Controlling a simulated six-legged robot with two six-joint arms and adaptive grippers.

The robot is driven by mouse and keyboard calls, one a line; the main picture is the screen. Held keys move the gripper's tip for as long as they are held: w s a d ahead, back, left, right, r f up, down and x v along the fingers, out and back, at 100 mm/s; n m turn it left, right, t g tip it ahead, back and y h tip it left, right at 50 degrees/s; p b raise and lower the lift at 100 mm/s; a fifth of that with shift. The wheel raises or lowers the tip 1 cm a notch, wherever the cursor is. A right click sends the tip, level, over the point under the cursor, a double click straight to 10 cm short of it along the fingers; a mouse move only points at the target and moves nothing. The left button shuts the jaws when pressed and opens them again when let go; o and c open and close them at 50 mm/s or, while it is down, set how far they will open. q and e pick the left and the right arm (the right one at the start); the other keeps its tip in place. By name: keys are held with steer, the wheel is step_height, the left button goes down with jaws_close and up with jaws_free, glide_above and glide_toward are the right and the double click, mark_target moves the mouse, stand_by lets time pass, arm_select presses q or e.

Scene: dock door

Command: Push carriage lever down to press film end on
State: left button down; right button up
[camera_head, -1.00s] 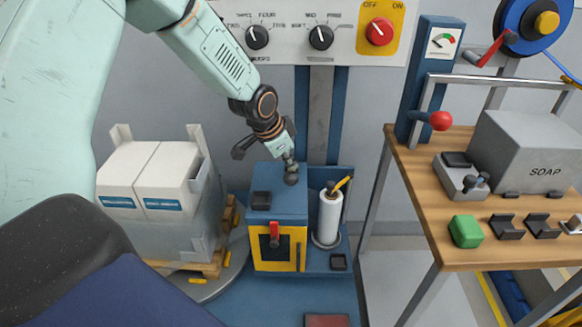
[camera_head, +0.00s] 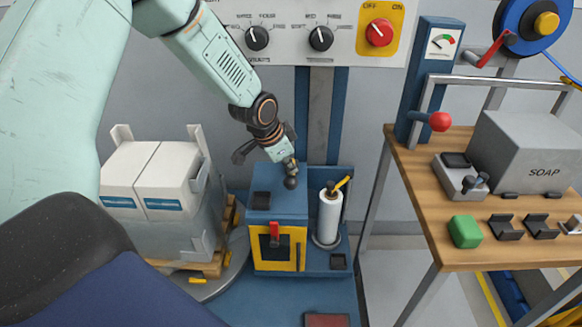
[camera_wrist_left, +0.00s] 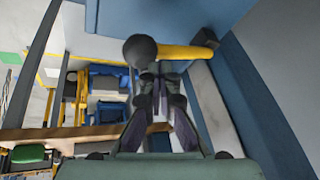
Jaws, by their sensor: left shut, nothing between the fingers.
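The carriage is a blue box with a yellow front (camera_head: 272,250), beside a white film roll (camera_head: 329,215). The lever's round dark knob (camera_head: 290,182) shows at the carriage's upper right. In the left wrist view the lever is a yellow rod (camera_wrist_left: 185,52) ending in the dark knob (camera_wrist_left: 138,50). My left gripper (camera_head: 289,166) is shut and empty, its fingertips right at the lever by the knob. Contact cannot be told for sure. The film's loose end cannot be made out. My right gripper is not in view.
Boxes (camera_head: 152,180) stand on a pallet at left, grey film around the lower part. A control panel (camera_head: 284,22) is on the wall behind. At right, a wooden bench (camera_head: 425,190) holds a grey soap box (camera_head: 528,150), a green block (camera_head: 465,231) and a red-knobbed lever (camera_head: 436,121).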

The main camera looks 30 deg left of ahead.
arm_select(q)
steer(key=shift+s+d+f+p, duration=0.15)
steer(key=shift+s+f+p, duration=0.15)
steer(key=shift+f+p, duration=0.35)
stand_by(1.2)
steer(key=shift+f+b, duration=0.1)
steer(key=shift+b, duration=0.2)
steer(key=shift+w+a+r+b, duration=0.15)
steer(key=shift+w+r+b, duration=0.1)
steer(key=shift+r+b, duration=0.25)
steer(key=shift+w+a+r+b, duration=0.1)
steer(key=shift+w+r+b, duration=0.1)
steer(key=shift+r+b, duration=0.3)
steer(key=shift+w+a+r+p, duration=0.1)
steer(key=shift+w+r+p, duration=0.1)
steer(key=shift+r, duration=0.45)
steer(key=shift+w+a+r+p, duration=0.1)
steer(key=shift+w+r, duration=0.1)
steer(key=shift+r, duration=0.4)
steer(key=r, duration=0.1)
steer(key=w+r+p, duration=0.1)
steer(key=r, duration=0.1)
steer(key=a+r+p, duration=0.1)
steer(key=shift+w+r, duration=0.3)
steer(key=shift+w, duration=0.05)
